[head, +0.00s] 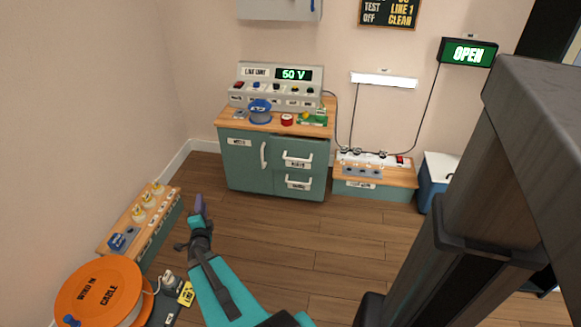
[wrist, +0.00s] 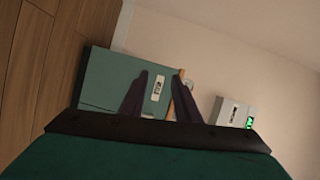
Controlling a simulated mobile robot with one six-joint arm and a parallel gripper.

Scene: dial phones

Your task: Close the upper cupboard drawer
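The teal cupboard (head: 250,180) stands against the back wall, with a door at left and two stacked drawers at right. The upper drawer (head: 290,152) has a white bar handle and a label. Its front seems to stand slightly proud, but I cannot tell how far it is out. The lower drawer (head: 285,186) looks shut. My gripper (head: 200,203) is well in front of the cupboard, to its lower left, touching nothing. In the tilted wrist view its two dark fingers (wrist: 162,74) are apart and empty, with the cupboard (wrist: 108,78) beyond them; the drawers cannot be made out there.
A blue spool (head: 259,112) and small parts lie on the cupboard top before a grey meter panel (head: 275,88). A low bench (head: 165,205) and an orange cable reel (head: 98,292) stand at left. Another low unit (head: 375,188) is at right. Wooden floor before the cupboard is clear.

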